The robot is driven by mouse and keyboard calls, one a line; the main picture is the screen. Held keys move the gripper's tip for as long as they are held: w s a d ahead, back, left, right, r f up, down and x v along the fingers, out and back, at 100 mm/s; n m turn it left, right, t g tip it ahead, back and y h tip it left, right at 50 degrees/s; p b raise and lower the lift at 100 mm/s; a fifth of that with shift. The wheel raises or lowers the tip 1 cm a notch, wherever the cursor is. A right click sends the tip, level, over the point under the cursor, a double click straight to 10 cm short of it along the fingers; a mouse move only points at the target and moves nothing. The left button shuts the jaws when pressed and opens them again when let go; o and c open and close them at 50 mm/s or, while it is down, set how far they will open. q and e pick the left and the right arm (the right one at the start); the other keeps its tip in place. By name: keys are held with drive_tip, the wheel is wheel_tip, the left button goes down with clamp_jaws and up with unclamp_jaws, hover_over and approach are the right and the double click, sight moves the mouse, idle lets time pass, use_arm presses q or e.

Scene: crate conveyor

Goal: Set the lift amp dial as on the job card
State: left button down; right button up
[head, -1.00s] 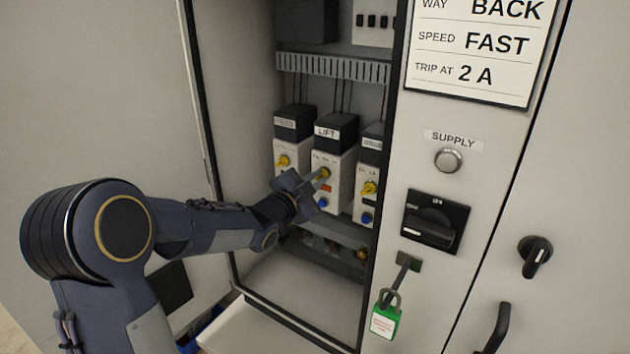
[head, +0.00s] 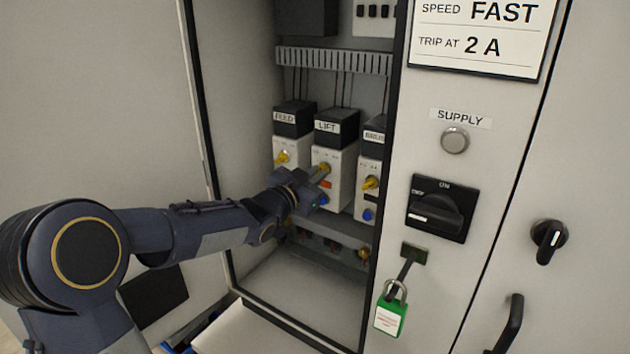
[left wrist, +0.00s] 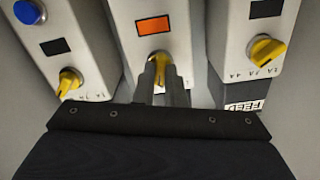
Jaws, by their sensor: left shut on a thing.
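The LIFT unit (head: 334,165) stands in the middle of the row inside the open cabinet, with a black top, white front and orange window. Its yellow amp dial (head: 325,168) is at the fingertips of my left gripper (head: 318,175). In the left wrist view the LIFT dial (left wrist: 159,58) sits between the gripper's fingers (left wrist: 161,75), which are shut on it. Fingers hide most of the dial and its scale, so its setting cannot be read. The job card (head: 480,38) shows speed FAST and trip at 2 A; its top is cut off.
FEED (head: 284,150) and another unit (head: 369,180) flank LIFT closely, each with a yellow dial. The cabinet's right frame edge (head: 392,150) is near. The front panel carries a supply lamp (head: 455,141), a black rotary switch (head: 437,210) and a green padlock (head: 390,317).

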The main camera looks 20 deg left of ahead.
use_arm(q)
drive_tip(key=shift+n, duration=1.3)
drive_tip(key=c, duration=1.5)
unclamp_jaws()
drive_tip(key=s+a+b, duration=0.1)
drive_tip(key=s, duration=0.6)
drive_tip(key=shift+s, duration=0.35)
drive_tip(key=shift+a, duration=0.1)
